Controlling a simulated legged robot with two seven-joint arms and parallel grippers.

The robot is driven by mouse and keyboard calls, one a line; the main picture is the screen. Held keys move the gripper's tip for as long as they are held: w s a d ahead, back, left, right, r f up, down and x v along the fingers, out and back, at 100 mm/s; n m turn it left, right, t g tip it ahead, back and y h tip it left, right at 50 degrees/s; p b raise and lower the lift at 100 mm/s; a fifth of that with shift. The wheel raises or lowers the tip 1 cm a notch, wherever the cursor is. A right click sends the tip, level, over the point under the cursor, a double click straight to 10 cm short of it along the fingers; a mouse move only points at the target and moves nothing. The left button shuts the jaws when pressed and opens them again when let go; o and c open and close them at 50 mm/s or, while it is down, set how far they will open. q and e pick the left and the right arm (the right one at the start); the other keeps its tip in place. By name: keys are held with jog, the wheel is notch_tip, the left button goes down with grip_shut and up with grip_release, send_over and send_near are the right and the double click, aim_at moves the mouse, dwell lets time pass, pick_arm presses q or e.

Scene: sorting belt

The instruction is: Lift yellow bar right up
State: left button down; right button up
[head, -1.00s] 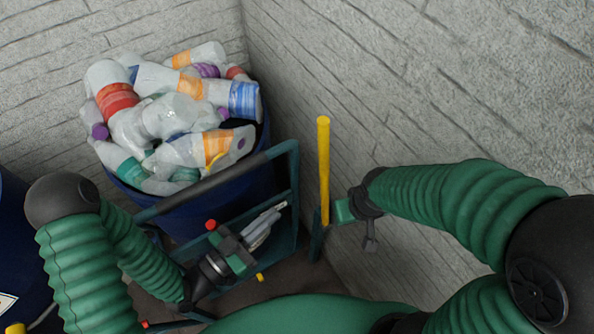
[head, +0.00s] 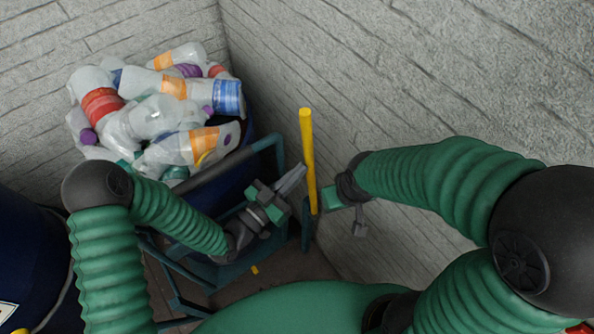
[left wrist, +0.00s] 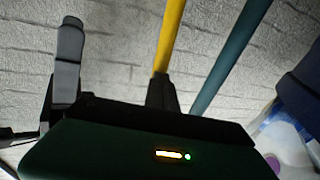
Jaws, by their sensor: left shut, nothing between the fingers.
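The yellow bar (head: 307,150) stands nearly upright near the right-hand wall in the head view. In the left wrist view the yellow bar (left wrist: 169,36) runs down behind the gripper. My left gripper (head: 298,172) is shut and empty, with its fingertips just left of the bar; I cannot tell whether they touch it. My right gripper (head: 322,197) is at the bar's lower part, on its right side. Its fingers are too small and hidden to show whether they are open or shut.
A blue bin (head: 262,125) full of plastic bottles (head: 155,115) stands at the back left. A teal frame (head: 280,155) with a grey handle stands in front of it. A dark blue drum (head: 30,240) is at the far left. The stone wall (head: 430,90) is close behind the bar.

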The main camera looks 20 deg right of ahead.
aim_at(310, 166)
pick_arm(q)
jog(key=shift+y, duration=0.3)
jog(key=x, duration=0.3)
jog(key=s+x, duration=0.1)
jog(key=x, duration=0.1)
jog(key=shift+d+r, duration=0.2)
jog(key=shift+d, duration=0.15)
jog(key=shift+w+d, duration=0.1)
jog(key=shift+d, duration=0.1)
jog(key=shift+a, duration=0.15)
